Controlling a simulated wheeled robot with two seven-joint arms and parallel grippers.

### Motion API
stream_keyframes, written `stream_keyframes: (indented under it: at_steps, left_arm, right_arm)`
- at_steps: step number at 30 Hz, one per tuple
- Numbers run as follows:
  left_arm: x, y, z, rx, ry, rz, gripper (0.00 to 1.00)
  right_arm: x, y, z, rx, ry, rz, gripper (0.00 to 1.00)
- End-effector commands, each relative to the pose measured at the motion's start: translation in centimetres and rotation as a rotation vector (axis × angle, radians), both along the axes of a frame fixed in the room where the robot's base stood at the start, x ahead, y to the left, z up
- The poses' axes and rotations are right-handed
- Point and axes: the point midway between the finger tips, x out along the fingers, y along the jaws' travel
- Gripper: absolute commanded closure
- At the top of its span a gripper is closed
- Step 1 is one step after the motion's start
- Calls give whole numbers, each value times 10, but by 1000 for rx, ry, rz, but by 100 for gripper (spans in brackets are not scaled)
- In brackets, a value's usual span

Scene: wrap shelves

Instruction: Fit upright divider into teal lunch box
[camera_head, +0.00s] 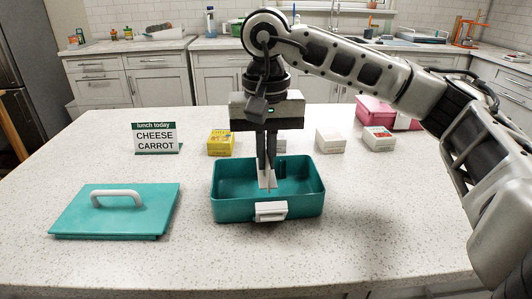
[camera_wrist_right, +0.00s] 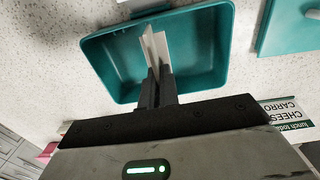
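The open teal lunch box (camera_head: 235,206) stands on the counter with its white latch toward me. My right gripper (camera_head: 267,167) points straight down over it. Its fingers are shut on the white divider (camera_head: 267,181), which is upright within the box outline, near the middle. In the right wrist view the divider (camera_wrist_right: 156,47) shows as thin white panels ahead of the fingertips (camera_wrist_right: 154,78), inside the box (camera_wrist_right: 206,88). I cannot tell whether its lower edge touches the box floor. My left gripper is not in view.
A teal lid (camera_head: 120,218) with a white handle lies left of the box. The front counter is clear.

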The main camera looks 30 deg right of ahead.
Motion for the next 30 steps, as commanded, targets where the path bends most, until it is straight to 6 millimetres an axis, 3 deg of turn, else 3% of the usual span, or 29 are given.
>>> stream_keyframes:
  at_steps: [30]
  left_arm:
    - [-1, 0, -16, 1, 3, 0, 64]
  right_arm:
    - [0, 0, -19, 0, 0, 0, 100]
